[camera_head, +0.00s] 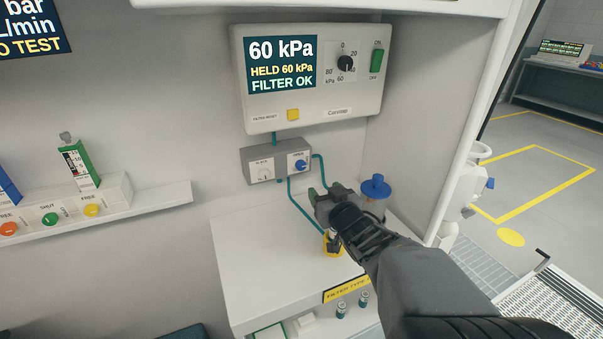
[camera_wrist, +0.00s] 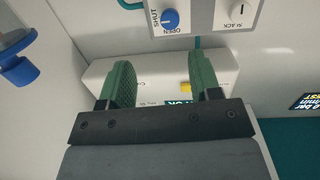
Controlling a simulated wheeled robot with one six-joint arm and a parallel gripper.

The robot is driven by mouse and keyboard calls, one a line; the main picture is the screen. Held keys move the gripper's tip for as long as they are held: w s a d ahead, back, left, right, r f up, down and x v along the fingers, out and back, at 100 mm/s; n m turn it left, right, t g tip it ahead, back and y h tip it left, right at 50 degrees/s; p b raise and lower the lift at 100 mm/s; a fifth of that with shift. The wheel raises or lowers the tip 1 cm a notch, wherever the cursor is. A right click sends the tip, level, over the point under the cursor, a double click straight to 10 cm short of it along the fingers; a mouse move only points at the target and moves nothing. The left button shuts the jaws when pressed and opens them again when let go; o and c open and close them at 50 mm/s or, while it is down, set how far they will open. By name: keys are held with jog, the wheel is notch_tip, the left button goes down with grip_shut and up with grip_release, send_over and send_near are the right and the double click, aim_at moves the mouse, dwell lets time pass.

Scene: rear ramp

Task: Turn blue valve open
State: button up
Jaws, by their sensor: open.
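The blue valve (camera_head: 299,165) is a small round knob on the right half of a grey box (camera_head: 262,173) on the wall, under an "OPEN" label. In the wrist view the blue valve (camera_wrist: 170,19) shows near the top edge, with "OPEN" and "SHUT" labels beside it. I cannot tell clearly where its pointer stands. My gripper (camera_head: 326,193) is below and right of the valve in the head view, apart from it. In the wrist view my gripper (camera_wrist: 163,75) has its green fingers spread, with nothing held between them.
A white knob (camera_head: 264,173) marked "SLACK" sits beside the valve. Above is a panel (camera_head: 340,110) reading 60 kPa. A blue-capped canister (camera_head: 375,187) stands right of my gripper. Teal tubes run from the box to the white counter (camera_head: 250,225), which has free room on its left.

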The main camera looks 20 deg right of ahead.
aim_at(302, 166)
jog(key=shift+n+t+y, duration=0.4)
jog(key=shift+t+y, duration=0.2)
jog(key=shift+y, duration=0.1)
jog(key=w+p, duration=0.5)
jog(key=w, duration=0.8)
jog(key=shift+w+a+r, duration=0.1)
jog(key=shift+w+r, duration=0.05)
jog(key=shift+w, duration=0.2)
jog(key=c, duration=0.9)
